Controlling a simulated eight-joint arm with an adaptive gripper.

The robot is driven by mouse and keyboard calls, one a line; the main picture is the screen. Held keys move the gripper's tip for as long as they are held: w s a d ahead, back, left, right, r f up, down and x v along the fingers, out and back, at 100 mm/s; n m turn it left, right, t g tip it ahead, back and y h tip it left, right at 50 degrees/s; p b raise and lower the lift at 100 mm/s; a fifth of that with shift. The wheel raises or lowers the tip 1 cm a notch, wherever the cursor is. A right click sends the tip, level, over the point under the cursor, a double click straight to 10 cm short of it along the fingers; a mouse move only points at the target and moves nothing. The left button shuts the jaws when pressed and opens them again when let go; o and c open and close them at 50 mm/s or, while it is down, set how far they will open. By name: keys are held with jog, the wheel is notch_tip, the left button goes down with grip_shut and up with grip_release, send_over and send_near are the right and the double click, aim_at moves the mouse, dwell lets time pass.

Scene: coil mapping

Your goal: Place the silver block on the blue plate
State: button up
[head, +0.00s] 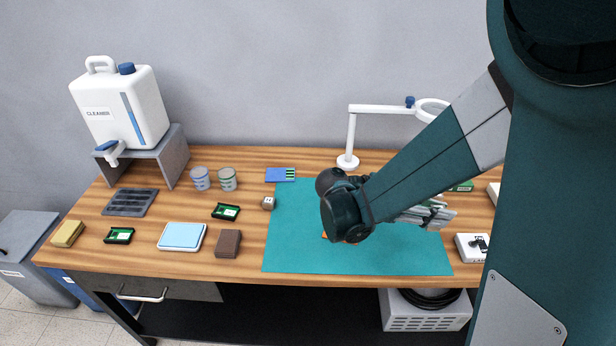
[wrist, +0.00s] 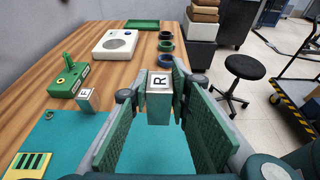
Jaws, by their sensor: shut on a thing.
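My gripper (wrist: 160,88) is shut on a silver block (wrist: 158,108) with a letter R on its pale top face; the block sits between the green finger pads in the wrist view. In the head view my gripper (head: 436,214) points right over the teal mat, partly behind my arm, and I cannot make out the block there. A light blue square plate (head: 182,236) with a white rim lies flat on the table at left, empty and well apart from my gripper. It is not in the wrist view.
A grey block (wrist: 87,99) marked F stands by a green device (wrist: 68,78). The teal mat (head: 290,255) covers the table's middle. A brown block (head: 228,244) lies just right of the plate, and a green board in a black tray (head: 119,235) lies left of it. A magnifier lamp (head: 349,140) stands behind.

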jog(key=w+a+f+n+t+y, duration=0.1)
jog(key=w+a+n+t, duration=0.25)
jog(key=w, duration=0.25)
jog(key=w+a+f+n+t, duration=0.1)
jog(key=w+a+n+t, duration=0.2)
jog(key=w, duration=0.4)
notch_tip(320, 180, up, 3)
jog(key=n+t+y, duration=0.8)
jog(key=n+y, duration=0.4)
jog(key=y, duration=0.2)
send_over(280, 174)
jog(key=shift+s+p, duration=0.1)
jog(key=shift+p, duration=0.35)
notch_tip(280, 174, down, 6)
jog(key=b, duration=0.1)
jog(key=shift+f, duration=0.2)
jog(key=shift+d, duration=0.1)
jog(key=shift+f+b, duration=0.75)
jog(key=shift+f, duration=1.1)
